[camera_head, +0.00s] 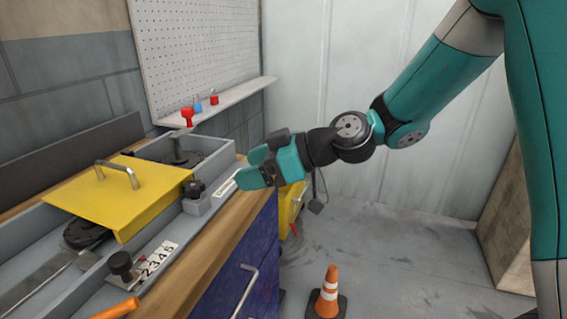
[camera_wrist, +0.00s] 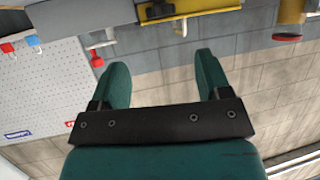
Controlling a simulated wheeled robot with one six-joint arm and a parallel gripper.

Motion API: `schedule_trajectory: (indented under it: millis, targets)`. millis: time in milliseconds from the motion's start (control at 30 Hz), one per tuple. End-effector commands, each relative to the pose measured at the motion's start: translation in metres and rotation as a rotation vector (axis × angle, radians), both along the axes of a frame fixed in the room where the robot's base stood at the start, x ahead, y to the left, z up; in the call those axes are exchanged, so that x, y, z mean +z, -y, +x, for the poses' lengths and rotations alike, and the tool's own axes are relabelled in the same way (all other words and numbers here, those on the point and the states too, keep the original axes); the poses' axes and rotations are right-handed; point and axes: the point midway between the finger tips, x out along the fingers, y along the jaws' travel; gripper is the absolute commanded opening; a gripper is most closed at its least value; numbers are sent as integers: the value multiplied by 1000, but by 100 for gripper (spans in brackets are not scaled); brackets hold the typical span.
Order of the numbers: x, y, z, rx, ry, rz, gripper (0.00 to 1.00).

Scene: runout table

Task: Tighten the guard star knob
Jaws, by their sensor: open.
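A black star knob (camera_head: 194,188) sits on a small grey block (camera_head: 197,204) at the right edge of the yellow guard (camera_head: 125,190), which has a metal handle (camera_head: 118,172). My gripper (camera_head: 249,168) is open and empty, to the right of the knob and slightly higher in the picture, apart from it. In the wrist view its two teal fingers (camera_wrist: 163,75) are spread with only the wall between them. A yellow part at the top of that view (camera_wrist: 205,7) looks like the guard. I cannot pick out the star knob clearly there.
A second black knob (camera_head: 120,263) stands by a number scale (camera_head: 158,258). An orange handle (camera_head: 115,309) lies at the front. A pegboard (camera_head: 195,50) with a shelf holding red and blue items is behind. An orange cone (camera_head: 328,292) stands on the open floor.

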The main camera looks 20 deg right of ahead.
Motion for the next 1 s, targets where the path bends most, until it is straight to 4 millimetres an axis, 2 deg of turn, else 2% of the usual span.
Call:
schedule_trajectory:
  millis: [33,200,400,867,967,1000]
  targets:
    - [4,12,-4,-6,2,0,71]
    - [16,36,-16,-5,2,0,71]
    - [22,49,-23,-1,0,0,71]
    - [24,48,-26,4,-6,-4,71]
    - [34,35,-44,32,-78,-44,71]
    - [40,27,-59,47,-136,-78,71]
